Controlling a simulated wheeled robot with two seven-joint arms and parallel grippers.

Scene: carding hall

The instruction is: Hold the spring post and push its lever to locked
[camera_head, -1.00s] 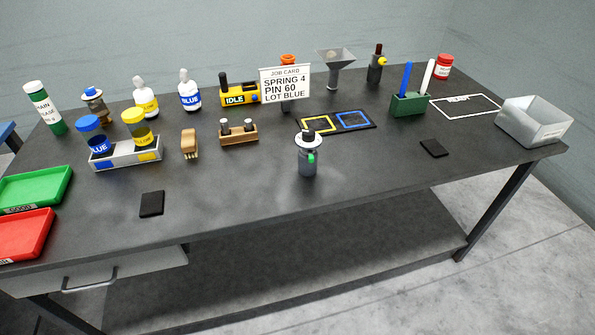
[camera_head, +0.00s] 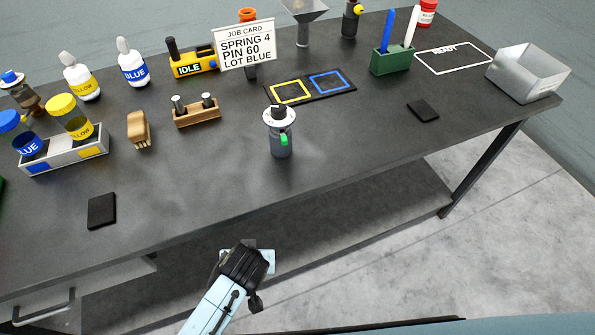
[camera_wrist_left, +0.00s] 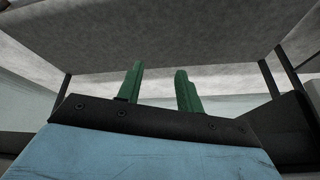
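The spring post (camera_head: 281,138) is a short grey cylinder with a white disc and black knob on top. The lever's locked marking is too small to read. My left gripper (camera_wrist_left: 160,88) shows in the left wrist view with two green fingers apart and nothing between them. An arm of mine, light blue and black, reaches up from the bottom of the head view, in front of the table and apart from the post. My right gripper is out of view.
A wooden block with pegs (camera_head: 196,112) and a brush (camera_head: 139,129) stand left. Black pads lie front left (camera_head: 102,211) and right (camera_head: 423,110). The table's front edge lies between arm and post.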

